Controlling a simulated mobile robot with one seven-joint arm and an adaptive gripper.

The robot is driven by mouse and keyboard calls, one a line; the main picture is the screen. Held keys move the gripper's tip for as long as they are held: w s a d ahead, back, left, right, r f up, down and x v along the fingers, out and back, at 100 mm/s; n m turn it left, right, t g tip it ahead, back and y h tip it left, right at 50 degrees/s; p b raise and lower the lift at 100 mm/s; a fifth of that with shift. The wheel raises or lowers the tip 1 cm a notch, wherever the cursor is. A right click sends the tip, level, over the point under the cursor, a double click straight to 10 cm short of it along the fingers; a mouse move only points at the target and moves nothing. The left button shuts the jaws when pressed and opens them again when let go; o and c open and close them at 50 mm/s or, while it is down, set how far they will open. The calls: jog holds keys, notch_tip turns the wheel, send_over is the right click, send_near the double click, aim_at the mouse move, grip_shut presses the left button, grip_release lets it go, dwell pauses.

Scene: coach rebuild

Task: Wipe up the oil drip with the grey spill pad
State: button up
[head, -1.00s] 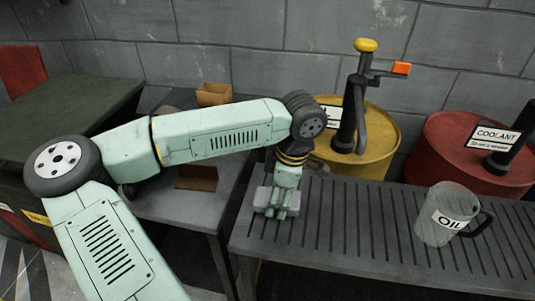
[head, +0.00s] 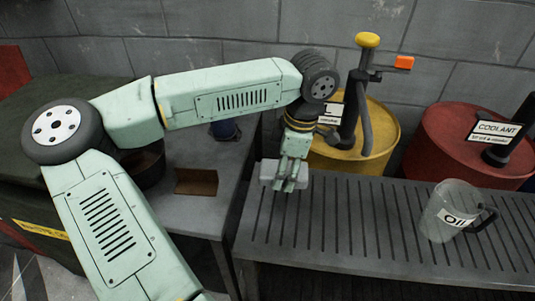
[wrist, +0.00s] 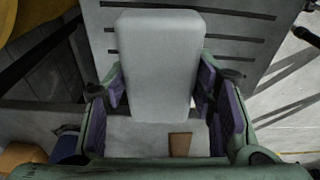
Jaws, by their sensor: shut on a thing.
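My gripper (head: 287,187) is shut on the grey spill pad (head: 268,173). It holds the pad over the back left part of the slatted bench (head: 340,225). In the wrist view the pad (wrist: 157,65) is a pale grey block between the purple-lined fingers, reaching out beyond them. The pad appears raised above the slats. I cannot make out the oil drip in either view; the pad, gripper or arm may hide it.
A clear jug labelled OIL (head: 446,212) stands on the bench's right. Behind are a yellow drum (head: 380,145) with a pump and a red COOLANT drum (head: 440,140).

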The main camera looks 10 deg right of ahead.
jog(key=shift+r+p, duration=0.5)
jog(key=shift+r, duration=0.85)
jog(key=shift+s+f, duration=0.1)
